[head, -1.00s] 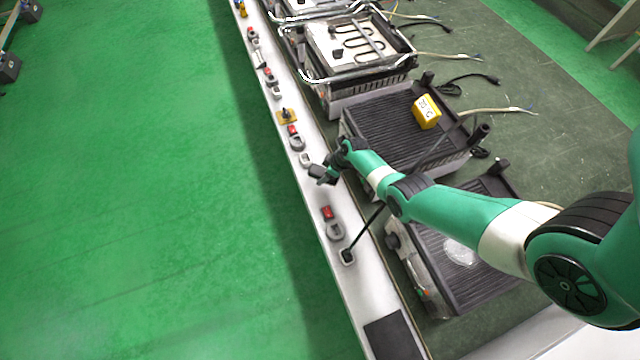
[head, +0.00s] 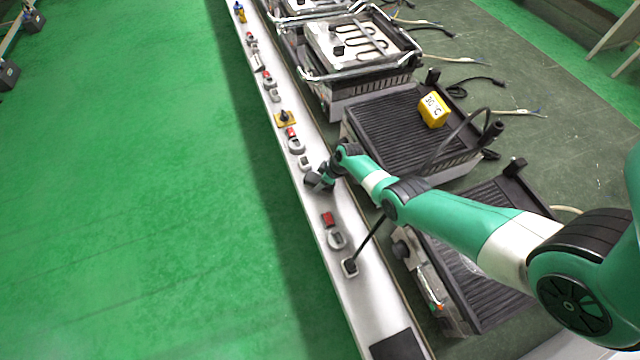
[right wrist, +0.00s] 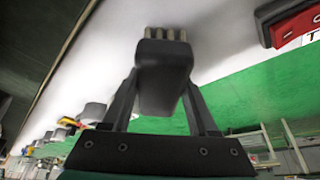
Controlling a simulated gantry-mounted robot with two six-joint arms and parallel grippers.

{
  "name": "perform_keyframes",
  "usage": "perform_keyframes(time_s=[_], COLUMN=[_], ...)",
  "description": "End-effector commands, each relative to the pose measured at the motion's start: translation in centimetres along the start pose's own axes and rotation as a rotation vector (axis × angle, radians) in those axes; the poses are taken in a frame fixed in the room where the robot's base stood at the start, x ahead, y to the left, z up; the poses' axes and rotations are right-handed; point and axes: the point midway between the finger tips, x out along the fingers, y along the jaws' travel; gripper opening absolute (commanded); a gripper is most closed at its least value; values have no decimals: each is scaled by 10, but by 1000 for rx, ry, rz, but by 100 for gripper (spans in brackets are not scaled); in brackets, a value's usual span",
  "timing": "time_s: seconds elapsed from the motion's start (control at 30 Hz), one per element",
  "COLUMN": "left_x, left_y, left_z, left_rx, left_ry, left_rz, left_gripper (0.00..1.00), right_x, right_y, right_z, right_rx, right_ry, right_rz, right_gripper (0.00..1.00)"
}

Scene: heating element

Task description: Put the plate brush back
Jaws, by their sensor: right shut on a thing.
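My right gripper (head: 318,181) is low over the narrow white ledge, between a grey ring-shaped part and a red switch. In the right wrist view, the gripper (right wrist: 160,88) is shut on the plate brush (right wrist: 163,72), a dark block with a row of pale bristles at its far end. The bristles point away from my gripper towards the white surface; I cannot tell whether they touch it. In the head view the brush is too small and dark to tell apart from my gripper. My left gripper is not in view.
Grills (head: 385,130) line the right side; one bears a yellow block (head: 433,110). Green floor (head: 150,200) lies open at left.

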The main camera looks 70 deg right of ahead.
Motion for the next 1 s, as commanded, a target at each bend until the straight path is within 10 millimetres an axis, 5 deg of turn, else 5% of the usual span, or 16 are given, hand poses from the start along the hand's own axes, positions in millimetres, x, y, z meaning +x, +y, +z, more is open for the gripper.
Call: perform_keyframes(time_s=[0.13, 0.17, 0.3, 0.77, 1.0], left_x=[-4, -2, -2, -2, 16], left_y=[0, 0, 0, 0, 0], left_z=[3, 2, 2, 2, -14], left_rx=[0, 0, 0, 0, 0], left_ry=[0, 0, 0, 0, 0], left_rz=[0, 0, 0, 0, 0], left_gripper=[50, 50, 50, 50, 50], right_x=[4, 3, 3, 3, -18], right_y=[0, 0, 0, 1, 1], right_z=[2, 1, 2, 3, -2], right_rx=[0, 0, 0, 0, 0], right_ry=[1, 0, -1, -2, -1], right_rz=[0, 0, 1, 3, 3], right_gripper=[0, 65, 89, 89, 89])
